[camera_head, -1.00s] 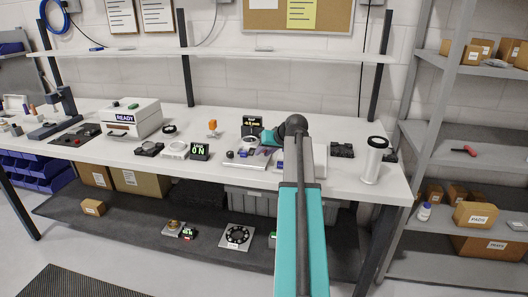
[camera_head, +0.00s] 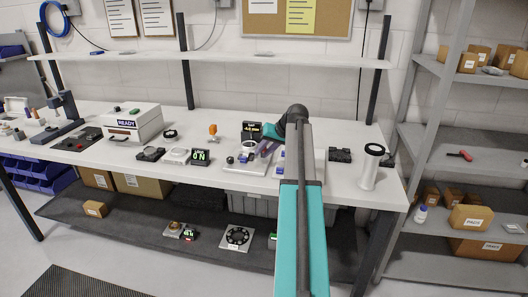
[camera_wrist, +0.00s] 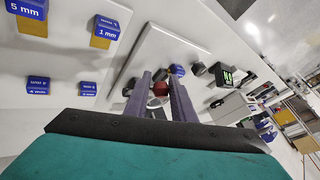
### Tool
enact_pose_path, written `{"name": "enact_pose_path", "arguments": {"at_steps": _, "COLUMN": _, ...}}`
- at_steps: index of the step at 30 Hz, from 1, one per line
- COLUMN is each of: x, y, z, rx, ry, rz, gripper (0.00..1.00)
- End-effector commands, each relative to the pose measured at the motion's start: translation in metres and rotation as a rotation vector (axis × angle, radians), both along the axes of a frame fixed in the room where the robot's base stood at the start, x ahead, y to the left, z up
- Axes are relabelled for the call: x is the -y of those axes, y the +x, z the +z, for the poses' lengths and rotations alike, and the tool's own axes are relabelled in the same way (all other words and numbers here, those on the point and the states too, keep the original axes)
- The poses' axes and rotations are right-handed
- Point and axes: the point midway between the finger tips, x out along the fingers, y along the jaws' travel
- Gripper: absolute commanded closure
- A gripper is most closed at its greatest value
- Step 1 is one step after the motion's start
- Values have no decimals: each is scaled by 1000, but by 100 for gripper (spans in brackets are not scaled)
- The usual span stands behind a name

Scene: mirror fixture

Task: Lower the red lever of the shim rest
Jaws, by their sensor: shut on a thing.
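My gripper (camera_wrist: 160,82) is shut on a small red knob (camera_wrist: 160,89), which sits between the two purple fingers in the wrist view. I take it to be the red lever of the shim rest; the rest of the lever is hidden by the fingers. A white plate (camera_wrist: 130,75) with a blue round part and dark parts lies beneath. In the head view my gripper (camera_head: 266,149) is over the right part of the white fixture plate (camera_head: 240,167), and the red knob is not visible there. A small dark display (camera_head: 252,130) with yellow digits stands behind; its reading is too small to tell.
Blue shim blocks marked 5 mm (camera_wrist: 27,9) and 1 mm (camera_wrist: 107,30) stand near my gripper. A small green-lit display (camera_head: 200,157) sits left of the plate. A white cylinder (camera_head: 371,168) stands at the bench's right end.

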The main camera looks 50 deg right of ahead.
Motion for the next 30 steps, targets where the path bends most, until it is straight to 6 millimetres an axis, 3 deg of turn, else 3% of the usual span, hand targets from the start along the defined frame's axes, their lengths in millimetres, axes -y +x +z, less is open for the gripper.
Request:
{"name": "enact_pose_path", "arguments": {"at_steps": 1, "x": -2, "y": 5, "z": 4, "rx": 13, "ry": -3, "rz": 4, "gripper": 72}}
{"name": "enact_pose_path", "arguments": {"at_steps": 3, "x": -1, "y": 4, "z": 4, "rx": 12, "ry": -3, "rz": 4, "gripper": 62}}
{"name": "enact_pose_path", "arguments": {"at_steps": 17, "x": 0, "y": -1, "z": 5, "rx": 6, "ry": -2, "rz": 1, "gripper": 62}}
{"name": "enact_pose_path", "arguments": {"at_steps": 30, "x": 3, "y": -31, "z": 42, "rx": 7, "ry": -3, "rz": -1, "gripper": 62}}
